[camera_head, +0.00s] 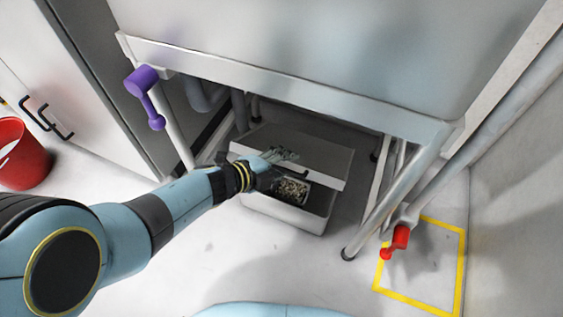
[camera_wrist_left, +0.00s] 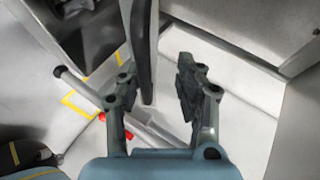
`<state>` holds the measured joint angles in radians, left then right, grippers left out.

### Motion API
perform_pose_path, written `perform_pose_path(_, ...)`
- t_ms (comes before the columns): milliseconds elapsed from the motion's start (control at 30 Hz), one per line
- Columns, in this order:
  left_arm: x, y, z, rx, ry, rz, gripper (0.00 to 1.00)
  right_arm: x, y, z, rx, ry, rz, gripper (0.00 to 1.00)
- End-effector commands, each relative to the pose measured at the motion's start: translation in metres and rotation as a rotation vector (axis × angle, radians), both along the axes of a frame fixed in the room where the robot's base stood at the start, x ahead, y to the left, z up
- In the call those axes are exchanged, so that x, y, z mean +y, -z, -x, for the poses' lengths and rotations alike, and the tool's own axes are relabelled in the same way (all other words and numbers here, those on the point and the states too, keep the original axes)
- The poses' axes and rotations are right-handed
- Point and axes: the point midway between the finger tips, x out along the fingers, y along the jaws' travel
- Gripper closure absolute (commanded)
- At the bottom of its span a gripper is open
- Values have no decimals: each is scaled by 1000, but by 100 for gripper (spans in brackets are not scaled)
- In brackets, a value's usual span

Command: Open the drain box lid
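The drain box (camera_head: 285,213) is a low white box on the floor under the sink. Its grey lid (camera_head: 322,150), with a white front edge, stands back from the front opening, so the dark inside and a basket of small bits (camera_head: 291,188) show. My left gripper (camera_head: 284,157) reaches over the box at the lid's front edge. In the left wrist view its two fingers (camera_wrist_left: 158,85) are spread apart. A thin grey panel (camera_wrist_left: 144,45), seen edge-on, stands between them, nearer the left finger; I cannot tell whether it touches. My right gripper is in neither view.
The sink (camera_head: 290,90) and its metal legs stand above and around the box. A purple handle (camera_head: 146,90) is at left, a red valve (camera_head: 396,242) at right by a yellow floor square (camera_head: 461,265). A red bucket (camera_head: 22,158) stands far left. Floor before the box is clear.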

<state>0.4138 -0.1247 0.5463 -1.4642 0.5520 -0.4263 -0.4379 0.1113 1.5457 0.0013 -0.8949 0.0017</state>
Motion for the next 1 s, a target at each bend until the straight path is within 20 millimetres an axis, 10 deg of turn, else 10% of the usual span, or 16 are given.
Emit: perform_pose_path(1000, 71, -58, 74, 1, 0, 0, 66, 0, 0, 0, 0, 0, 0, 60)
